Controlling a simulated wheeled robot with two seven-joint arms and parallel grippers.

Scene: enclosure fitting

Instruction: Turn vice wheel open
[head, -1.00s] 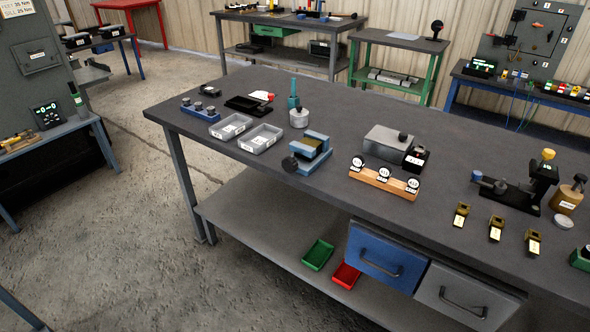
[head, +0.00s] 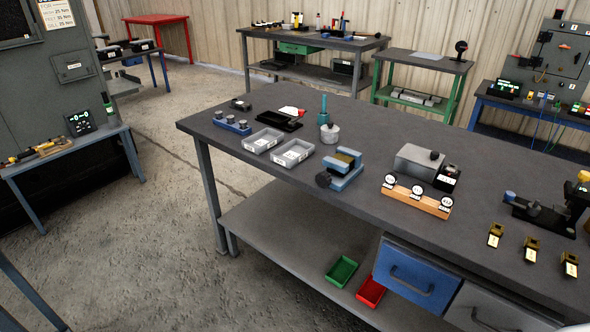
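A small blue vice (head: 346,168) stands near the front edge of the long dark workbench (head: 290,200). Its round black wheel (head: 323,180) faces the front left, close to the table edge. A brownish piece shows between or on top of the vice jaws; how far the jaws stand apart is too small to tell.
Two grey trays (head: 291,153) lie left of the vice, with a round metal pot (head: 329,133) behind it. A wooden gauge stand (head: 416,198) and a grey box (head: 418,161) stand to the right. Open floor (head: 130,240) lies left of the bench.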

